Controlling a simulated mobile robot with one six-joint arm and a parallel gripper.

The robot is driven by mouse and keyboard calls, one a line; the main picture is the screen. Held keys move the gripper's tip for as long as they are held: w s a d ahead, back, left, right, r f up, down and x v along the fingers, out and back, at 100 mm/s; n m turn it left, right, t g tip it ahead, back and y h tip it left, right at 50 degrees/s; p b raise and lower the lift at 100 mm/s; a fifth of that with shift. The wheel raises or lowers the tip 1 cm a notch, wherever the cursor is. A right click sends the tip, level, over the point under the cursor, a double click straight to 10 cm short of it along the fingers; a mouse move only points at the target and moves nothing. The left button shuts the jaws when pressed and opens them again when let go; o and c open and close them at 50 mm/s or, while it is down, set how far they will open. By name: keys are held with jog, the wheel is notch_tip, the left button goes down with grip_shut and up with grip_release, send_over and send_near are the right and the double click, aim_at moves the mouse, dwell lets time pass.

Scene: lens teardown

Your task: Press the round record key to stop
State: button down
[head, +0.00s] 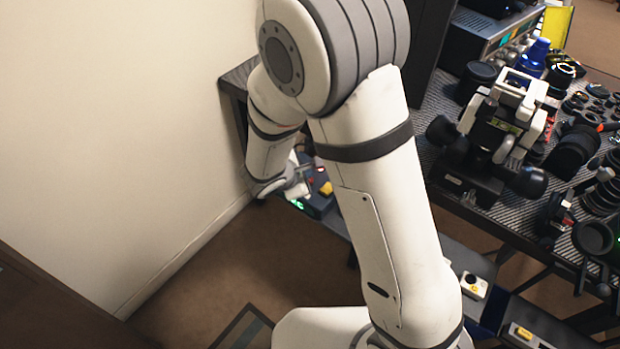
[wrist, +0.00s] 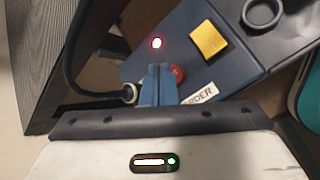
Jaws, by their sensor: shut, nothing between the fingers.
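The recorder is a dark blue box (wrist: 195,68) with a partly covered white label (wrist: 197,95) ending in "RDER". Its red round key (wrist: 179,73) shows just right of my fingertips and is partly hidden by them. A lamp with a white centre and red ring (wrist: 157,43) glows beyond the fingertips. A square yellow key (wrist: 210,41) sits to the right. My gripper (wrist: 160,68) is shut and empty, its blue fingers over the box beside the red key; contact cannot be told. In the head view the recorder (head: 318,205) shows at the low shelf's left end, with its yellow key (head: 326,188).
A black cable (wrist: 72,60) runs to a plug left of my fingers. A dark ring (wrist: 262,12) lies at the upper right. In the head view, a ribbed-top bench (head: 440,105) crowded with lenses stands above the shelf. A pale wall (head: 110,130) rises close on the left.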

jog(key=shift+f+b, duration=0.45)
jog(key=shift+b, duration=0.15)
dwell(0.5)
jog(key=shift+r, duration=0.1)
jog(key=shift+r+p, duration=0.5)
jog(key=shift+r, duration=0.3)
notch_tip(320, 180, up, 6)
jog(key=p, duration=0.3)
jog(key=shift+p, duration=0.35)
